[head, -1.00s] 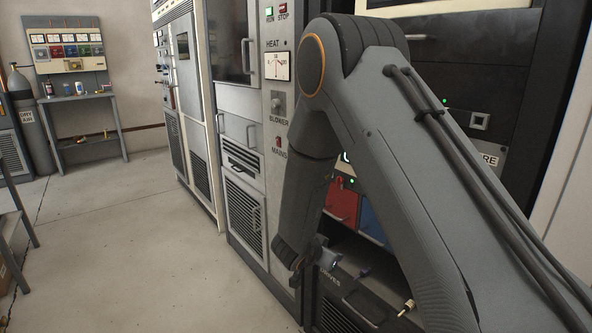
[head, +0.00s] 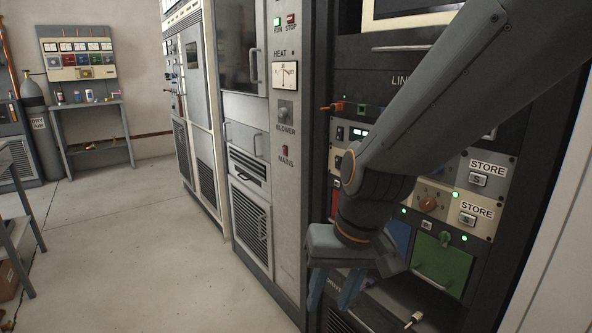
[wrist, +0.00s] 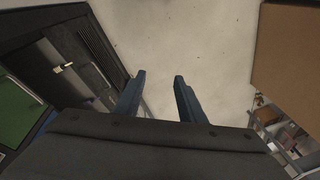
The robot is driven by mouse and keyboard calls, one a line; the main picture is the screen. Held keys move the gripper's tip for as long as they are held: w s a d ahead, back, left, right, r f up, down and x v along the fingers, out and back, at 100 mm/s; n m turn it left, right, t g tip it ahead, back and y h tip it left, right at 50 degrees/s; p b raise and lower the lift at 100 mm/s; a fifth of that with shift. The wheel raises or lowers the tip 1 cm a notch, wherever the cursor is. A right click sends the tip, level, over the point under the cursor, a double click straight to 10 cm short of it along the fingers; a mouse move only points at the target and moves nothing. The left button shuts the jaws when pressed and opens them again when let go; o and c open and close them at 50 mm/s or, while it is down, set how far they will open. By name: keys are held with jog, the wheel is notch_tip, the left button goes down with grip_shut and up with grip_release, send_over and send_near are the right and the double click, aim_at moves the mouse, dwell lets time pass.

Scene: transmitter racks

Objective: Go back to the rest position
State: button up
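My gripper (head: 335,290) hangs in front of the lower part of the rack on the right, pointing downward in the head view. In the wrist view its two blue fingers (wrist: 160,82) are apart with nothing between them, and pale floor lies beyond them. My arm reaches in from the upper right and hides part of the rack face.
The rack holds a green panel (head: 442,264), a blue panel (head: 398,236) and STORE modules (head: 487,170). A light-tipped part (head: 414,318) sticks out low. A grey cabinet (head: 285,180) stands left of it. Open floor (head: 150,260) spreads left; a workbench (head: 92,105) stands at the back.

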jog(key=s+d+r+g+h+p, duration=0.1)
jog(key=s+d+r+g+h, duration=0.1)
jog(key=s+d, duration=0.45)
jog(key=d+r+m+p, duration=0.1)
jog(key=d+r+p, duration=0.5)
jog(key=p, duration=0.9)
jog(key=shift+s+d+r+m, duration=0.3)
jog(key=shift+s+d+r, duration=0.15)
jog(key=shift+r, duration=0.4)
